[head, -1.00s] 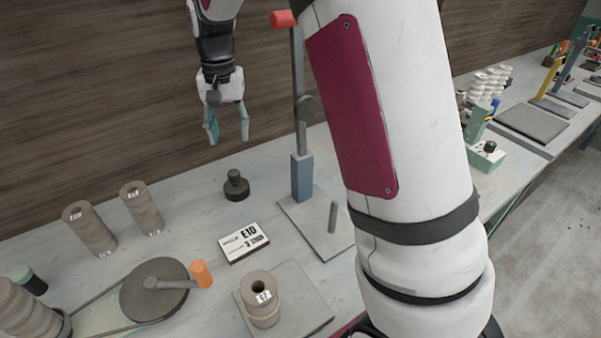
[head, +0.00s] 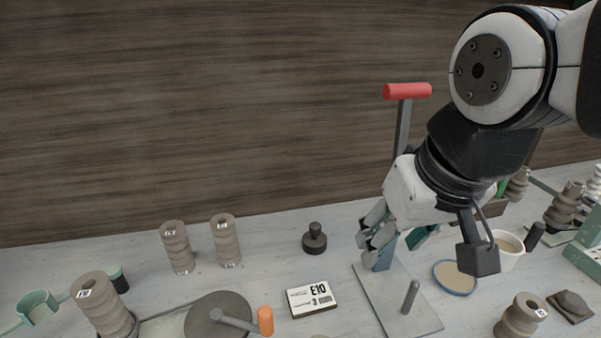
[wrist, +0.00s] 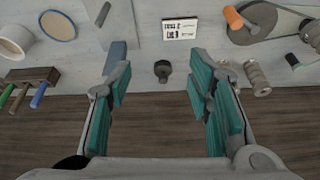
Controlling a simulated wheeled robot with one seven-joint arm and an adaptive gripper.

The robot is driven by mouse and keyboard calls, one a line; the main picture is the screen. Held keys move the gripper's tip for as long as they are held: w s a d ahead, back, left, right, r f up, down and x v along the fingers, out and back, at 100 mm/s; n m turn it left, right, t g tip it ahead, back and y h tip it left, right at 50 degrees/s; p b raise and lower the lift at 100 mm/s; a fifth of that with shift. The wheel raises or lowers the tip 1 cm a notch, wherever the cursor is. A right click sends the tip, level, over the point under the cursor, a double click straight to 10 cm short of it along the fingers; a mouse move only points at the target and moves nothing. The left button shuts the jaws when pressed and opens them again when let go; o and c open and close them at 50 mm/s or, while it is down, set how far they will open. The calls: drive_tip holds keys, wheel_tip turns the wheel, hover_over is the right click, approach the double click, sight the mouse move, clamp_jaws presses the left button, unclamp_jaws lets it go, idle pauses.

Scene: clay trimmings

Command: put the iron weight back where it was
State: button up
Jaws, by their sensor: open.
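A lever press (head: 405,140) with a red handle and grey base plate stands beside my gripper. Two ribbed clay pieces (head: 177,248) (head: 225,241) stand left of the weight. A round wheel (head: 215,318) with an orange handle is at front. Bare bench surrounds the weight.

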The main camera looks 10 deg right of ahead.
drive_tip(key=s, duration=0.1)
drive_tip(key=s+f, duration=0.1)
drive_tip(key=shift+s+n, duration=0.3)
drive_tip(key=shift+s, duration=0.1)
